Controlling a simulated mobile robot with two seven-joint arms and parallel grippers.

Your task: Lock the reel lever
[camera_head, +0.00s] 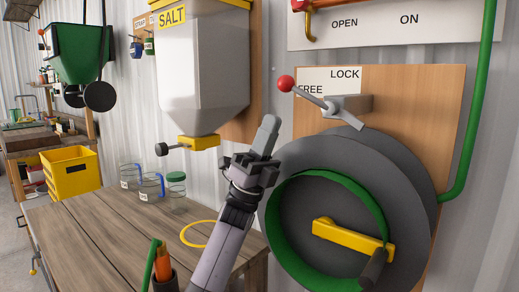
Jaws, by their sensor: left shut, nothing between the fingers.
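The reel lever (308,93) has a red ball knob (286,83) and a grey pivot block fixed to a wooden wall board (415,105). It slants up to the left, with the knob at the left edge of the white FREE / LOCK label (333,80), on the FREE side. The reel (350,160) is grey with a green hose and a yellow crank (345,237), below the lever. My left gripper (266,135) is shut and empty, pointing up, below and left of the knob and apart from it. My right gripper is not in view.
A SALT hopper (198,70) with a yellow outlet hangs at the left of the lever. A wooden bench (110,235) below holds jars (151,186), a yellow ring (198,233) and a cup with green and orange items. A green pipe (472,130) runs down the right.

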